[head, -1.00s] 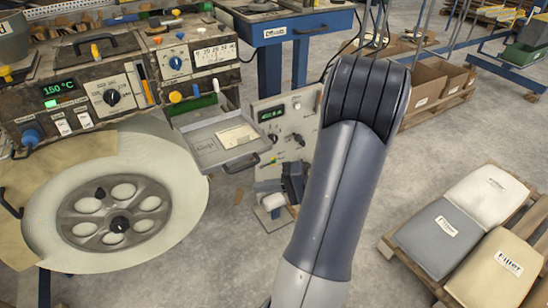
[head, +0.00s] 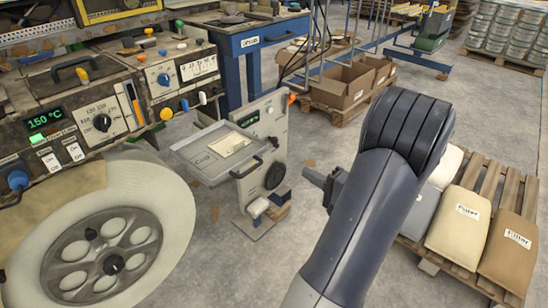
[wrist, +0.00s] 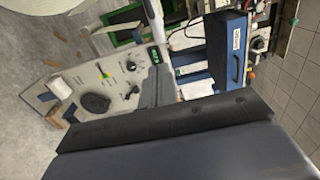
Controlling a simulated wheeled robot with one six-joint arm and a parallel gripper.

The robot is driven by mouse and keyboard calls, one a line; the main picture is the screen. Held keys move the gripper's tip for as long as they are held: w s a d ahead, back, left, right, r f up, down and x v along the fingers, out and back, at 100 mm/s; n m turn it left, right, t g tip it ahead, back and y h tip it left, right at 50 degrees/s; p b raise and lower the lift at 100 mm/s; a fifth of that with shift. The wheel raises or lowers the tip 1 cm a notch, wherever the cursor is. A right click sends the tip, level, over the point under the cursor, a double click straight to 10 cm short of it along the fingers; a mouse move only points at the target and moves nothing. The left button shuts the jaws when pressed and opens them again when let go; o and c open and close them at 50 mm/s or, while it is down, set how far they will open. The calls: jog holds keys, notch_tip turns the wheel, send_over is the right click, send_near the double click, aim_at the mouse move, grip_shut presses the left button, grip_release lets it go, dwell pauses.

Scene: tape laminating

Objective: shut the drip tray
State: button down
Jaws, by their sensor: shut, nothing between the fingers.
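The drip tray (head: 203,162) is a shallow grey metal tray with a dark front handle and a pale sheet lying in it. In the head view it sticks out from the machine (head: 92,110) on the left, so it stands open. My gripper (head: 308,177) is dark and partly hidden behind my arm. It is shut and empty, to the right of the tray and clear of it. In the wrist view a large dark part of my own arm end fills the bottom; I cannot make out the tray there.
A pale control panel (head: 268,122) stands just behind the tray; it also shows in the wrist view (wrist: 95,85). A large white roll (head: 165,215) is at lower left. A blue workbench (head: 262,40) is behind. A pallet with sacks (head: 458,222) lies at right.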

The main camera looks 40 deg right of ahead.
aim_at(265, 149)
jog(key=w, duration=0.9)
jog(key=w+a, duration=0.1)
jog(key=w, duration=0.3)
jog(key=shift+w, duration=0.35)
jog(key=shift+w, duration=0.1)
jog(key=w+b, duration=0.3)
jog(key=w, duration=0.3)
jog(key=w+a+b, duration=0.1)
jog(key=w+b, duration=0.1)
jog(key=w, duration=0.4)
jog(key=w+b, duration=0.3)
jog(key=w, duration=0.2)
jog(key=shift+w+a+f+b, duration=0.15)
jog(key=shift+w+a+b, duration=0.15)
jog(key=shift+w, duration=0.45)
jog(key=shift+w+r, duration=0.15)
jog(key=shift+r, duration=0.15)
jog(key=shift+b, duration=0.3)
